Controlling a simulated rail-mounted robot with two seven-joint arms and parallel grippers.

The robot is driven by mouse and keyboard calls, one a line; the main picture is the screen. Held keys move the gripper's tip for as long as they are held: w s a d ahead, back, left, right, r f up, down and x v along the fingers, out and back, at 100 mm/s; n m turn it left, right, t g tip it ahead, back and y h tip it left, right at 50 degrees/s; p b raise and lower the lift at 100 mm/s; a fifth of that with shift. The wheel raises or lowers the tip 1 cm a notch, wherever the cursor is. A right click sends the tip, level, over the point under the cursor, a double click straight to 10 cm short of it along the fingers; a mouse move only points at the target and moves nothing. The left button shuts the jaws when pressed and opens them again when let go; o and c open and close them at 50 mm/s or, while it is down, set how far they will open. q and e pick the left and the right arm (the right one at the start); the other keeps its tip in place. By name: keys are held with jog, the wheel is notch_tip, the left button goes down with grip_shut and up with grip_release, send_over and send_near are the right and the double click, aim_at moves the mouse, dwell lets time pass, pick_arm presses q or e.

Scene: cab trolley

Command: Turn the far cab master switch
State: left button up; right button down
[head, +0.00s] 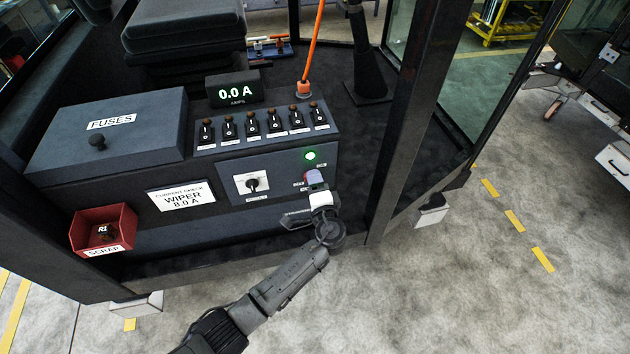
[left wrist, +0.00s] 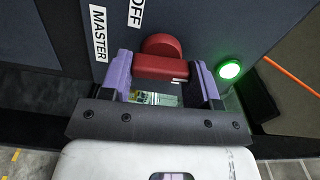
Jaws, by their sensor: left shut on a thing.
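The master switch is a red rotary knob (left wrist: 162,48) on the dark panel in the left wrist view, beside the labels MASTER (left wrist: 98,33) and OFF (left wrist: 136,12). My left gripper (left wrist: 163,76) has its purple fingers on both sides of the knob's grip bar and is shut on it. In the head view my left gripper (head: 314,180) is at the lower right of the console front and hides most of the knob. A green lamp (head: 310,155) glows just above it; it also shows in the left wrist view (left wrist: 230,69). My right gripper is not in view.
A black rotary switch on a white plate (head: 252,184) is left of my gripper. Several toggles (head: 250,127) and a display reading 0.0 A (head: 234,92) are above. A fuse box (head: 108,130) and red scrap bin (head: 103,228) are left. A cab post (head: 405,120) stands close right.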

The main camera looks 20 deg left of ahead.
pick_arm(q)
jog(key=shift+m, duration=0.6)
jog(key=o, duration=0.9)
jog(key=v, duration=1.4)
jog(key=shift+p, duration=0.35)
jog(key=shift+w, duration=0.1)
